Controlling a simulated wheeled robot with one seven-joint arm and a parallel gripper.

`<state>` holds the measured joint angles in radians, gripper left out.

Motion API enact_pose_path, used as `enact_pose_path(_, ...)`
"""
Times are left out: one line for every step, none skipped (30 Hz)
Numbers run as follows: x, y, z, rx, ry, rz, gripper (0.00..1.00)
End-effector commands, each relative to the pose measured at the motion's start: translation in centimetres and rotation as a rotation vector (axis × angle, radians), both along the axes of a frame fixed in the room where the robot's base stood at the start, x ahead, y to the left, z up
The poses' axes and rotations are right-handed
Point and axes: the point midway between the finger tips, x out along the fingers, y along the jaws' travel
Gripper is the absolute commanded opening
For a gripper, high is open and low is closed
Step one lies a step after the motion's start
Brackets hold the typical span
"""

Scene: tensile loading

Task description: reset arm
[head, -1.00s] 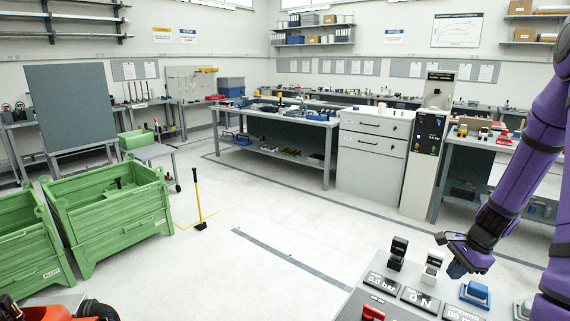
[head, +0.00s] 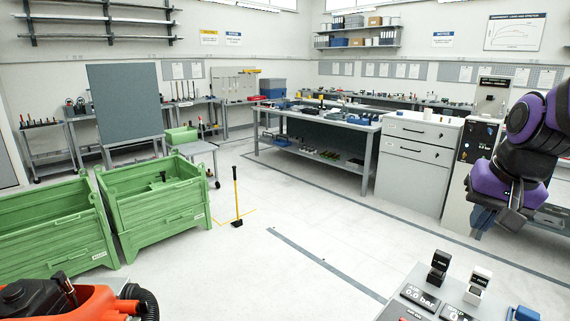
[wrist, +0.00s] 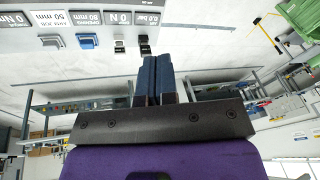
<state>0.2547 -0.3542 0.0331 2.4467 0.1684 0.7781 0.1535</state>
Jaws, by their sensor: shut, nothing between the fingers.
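My purple and black arm is at the right of the head view, folded, with my gripper (head: 481,222) hanging from it, its blue fingers pointing down. It is in the air beyond and above the control panel (head: 400,312). In the wrist view the two blue fingers of my gripper (wrist: 155,62) lie side by side, closed, with nothing between them. The panel (wrist: 20,42) shows upside down at the top left there, apart from the fingers.
The panel carries a black switch (head: 438,267), a white switch (head: 477,285) and labels. Green crates (head: 155,205) stand at the left, and an orange and black machine (head: 70,300) at the bottom left. A workbench (head: 320,125) and drawer cabinet (head: 415,160) stand behind.

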Motion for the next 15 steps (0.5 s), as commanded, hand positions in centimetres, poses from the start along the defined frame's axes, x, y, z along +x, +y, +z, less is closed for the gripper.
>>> enact_pose_path(-1.1,0.9,1.0,-0.025,-0.025,0.054,0.0)
enact_pose_path(-1.7,1.3,1.5,-0.037,-0.035,0.081,0.0)
enact_pose_path(-2.5,1.9,2.0,-0.056,-0.049,0.121,0.0)
enact_pose_path(-3.2,2.2,2.4,-0.07,-0.06,0.15,0.0)
enact_pose_path(-3.8,2.6,2.8,-0.083,-0.07,0.177,0.0)
enact_pose_path(-4.7,3.0,3.3,-0.102,-0.086,0.214,0.0)
enact_pose_path(-5.3,3.3,3.6,-0.115,-0.097,0.24,0.0)
enact_pose_path(-5.9,3.6,3.9,-0.126,-0.107,0.265,0.0)
enact_pose_path(-6.7,3.8,4.2,-0.143,-0.119,0.297,0.0)
enact_pose_path(-7.3,4.0,4.4,-0.154,-0.128,0.319,0.0)
enact_pose_path(-7.8,4.2,4.6,-0.164,-0.137,0.338,0.0)
enact_pose_path(-8.4,4.4,4.9,-0.176,-0.147,0.363,0.0)
enact_pose_path(-8.8,4.5,5.0,-0.185,-0.152,0.378,0.0)
enact_pose_path(-9.1,4.5,5.1,-0.192,-0.158,0.392,0.0)
enact_pose_path(-9.5,4.6,5.2,-0.199,-0.164,0.407,0.0)
